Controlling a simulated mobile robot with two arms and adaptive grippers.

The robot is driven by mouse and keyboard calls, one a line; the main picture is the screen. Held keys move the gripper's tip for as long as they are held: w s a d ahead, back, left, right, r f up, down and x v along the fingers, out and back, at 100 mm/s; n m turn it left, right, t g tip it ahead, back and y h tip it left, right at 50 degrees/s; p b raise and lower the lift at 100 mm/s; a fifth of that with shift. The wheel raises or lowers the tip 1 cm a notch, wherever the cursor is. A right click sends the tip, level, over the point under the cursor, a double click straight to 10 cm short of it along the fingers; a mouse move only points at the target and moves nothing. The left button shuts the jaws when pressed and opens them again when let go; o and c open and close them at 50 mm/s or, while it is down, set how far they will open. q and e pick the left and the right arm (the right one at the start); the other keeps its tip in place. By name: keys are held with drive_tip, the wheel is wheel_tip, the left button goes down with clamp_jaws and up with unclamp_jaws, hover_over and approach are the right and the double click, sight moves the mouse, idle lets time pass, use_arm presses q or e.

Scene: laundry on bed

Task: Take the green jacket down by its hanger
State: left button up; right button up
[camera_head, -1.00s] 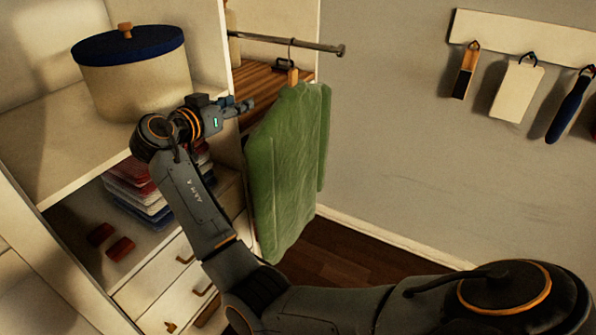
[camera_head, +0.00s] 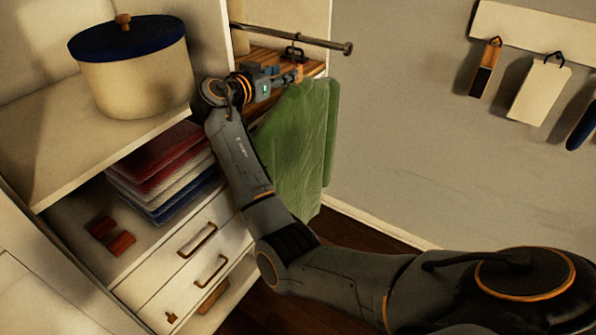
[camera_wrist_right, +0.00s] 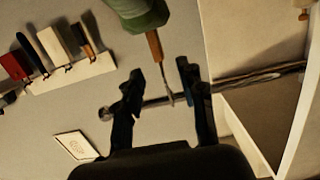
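The green jacket (camera_head: 300,135) hangs on a wooden hanger (camera_wrist_right: 155,47) from a metal rod (camera_head: 318,44) in the wardrobe. My right gripper (camera_head: 287,76) is just below the rod, at the top of the jacket by the hanger's neck. In the right wrist view, the right gripper (camera_wrist_right: 160,68) is open, with a finger on each side of the hanger's neck and thin metal hook. The jacket (camera_wrist_right: 138,14) is beyond the fingertips. My right arm covers part of the jacket's left side in the head view. My left gripper is not in view.
A cream pot with a blue lid (camera_head: 127,38) stands on the shelf left of my gripper. Folded clothes (camera_head: 165,170) lie below it, above drawers (camera_head: 195,240). Items hang from a wall rack (camera_head: 540,30) at right. The wall between rod and rack is bare.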

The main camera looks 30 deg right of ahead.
drive_tip(key=p+x, duration=0.2)
drive_tip(key=x, duration=0.2)
drive_tip(key=shift+d+r+p, duration=0.1)
drive_tip(key=shift+p, duration=0.25)
drive_tip(key=shift+w+d+f, duration=0.15)
drive_tip(key=shift+d+f, duration=0.1)
drive_tip(key=shift+d, duration=0.2)
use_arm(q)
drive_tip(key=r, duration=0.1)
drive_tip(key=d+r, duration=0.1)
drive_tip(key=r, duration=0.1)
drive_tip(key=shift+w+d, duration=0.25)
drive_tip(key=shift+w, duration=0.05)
use_arm(e)
drive_tip(key=shift+a, duration=0.15)
clamp_jaws()
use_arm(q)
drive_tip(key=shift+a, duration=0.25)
use_arm(e)
drive_tip(key=shift+r, duration=0.15)
